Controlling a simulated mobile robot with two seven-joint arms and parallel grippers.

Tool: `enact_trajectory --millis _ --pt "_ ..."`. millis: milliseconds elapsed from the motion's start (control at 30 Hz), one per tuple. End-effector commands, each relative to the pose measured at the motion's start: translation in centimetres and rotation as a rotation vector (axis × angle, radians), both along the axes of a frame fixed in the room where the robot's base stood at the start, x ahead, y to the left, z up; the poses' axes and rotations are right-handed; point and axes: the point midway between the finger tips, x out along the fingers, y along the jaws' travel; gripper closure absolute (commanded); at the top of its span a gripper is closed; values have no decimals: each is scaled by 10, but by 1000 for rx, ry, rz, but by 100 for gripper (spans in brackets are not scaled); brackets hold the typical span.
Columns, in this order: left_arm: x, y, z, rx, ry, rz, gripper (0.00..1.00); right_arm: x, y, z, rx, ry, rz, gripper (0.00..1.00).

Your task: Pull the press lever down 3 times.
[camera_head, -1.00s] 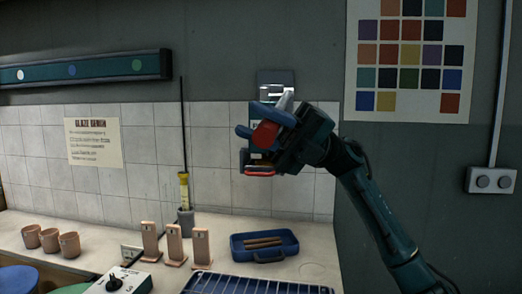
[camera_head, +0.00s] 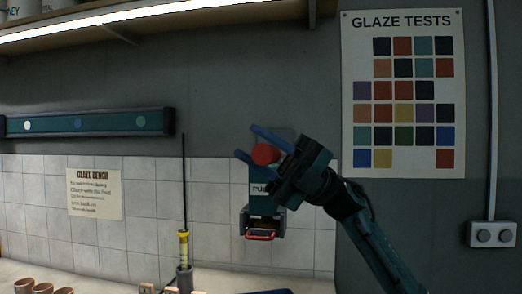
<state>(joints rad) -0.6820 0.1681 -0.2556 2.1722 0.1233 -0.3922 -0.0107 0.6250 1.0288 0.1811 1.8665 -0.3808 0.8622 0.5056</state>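The press (camera_head: 263,205) is a narrow teal wall unit with a partly covered label that starts "PU" and a small red-edged tray (camera_head: 261,235) at its bottom. The lever's round red knob (camera_head: 264,154) shows above the label. My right gripper (camera_head: 246,143) reaches in from the right, with its two blue fingers on either side of the knob. The fingers look closed on it, though their contact is partly hidden. The gripper body covers part of the press and lever. My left gripper is out of view.
A yellow-banded tool with a tall dark rod (camera_head: 184,240) stands left of the press. Clay cups (camera_head: 30,286) are at the lower left. A long light shelf (camera_head: 140,15) runs above. The wall between press and rod is clear.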

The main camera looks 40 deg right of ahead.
Motion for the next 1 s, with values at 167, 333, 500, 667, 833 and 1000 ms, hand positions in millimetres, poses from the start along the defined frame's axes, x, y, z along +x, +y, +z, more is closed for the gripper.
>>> enact_trajectory --millis 167,333,500,667,833,1000 --pt "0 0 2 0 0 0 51 -1 -5 8 18 -9 -10 58" --pt "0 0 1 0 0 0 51 -1 -4 6 13 -7 -9 51" --pt "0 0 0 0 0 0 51 -1 -4 4 11 -5 -8 51" --pt "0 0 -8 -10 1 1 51 -3 -17 -8 11 -3 -9 51" --pt "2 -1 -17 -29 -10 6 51 -11 -48 -27 14 -3 -11 51" --pt "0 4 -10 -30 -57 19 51 -20 -80 -44 14 -4 -11 51"
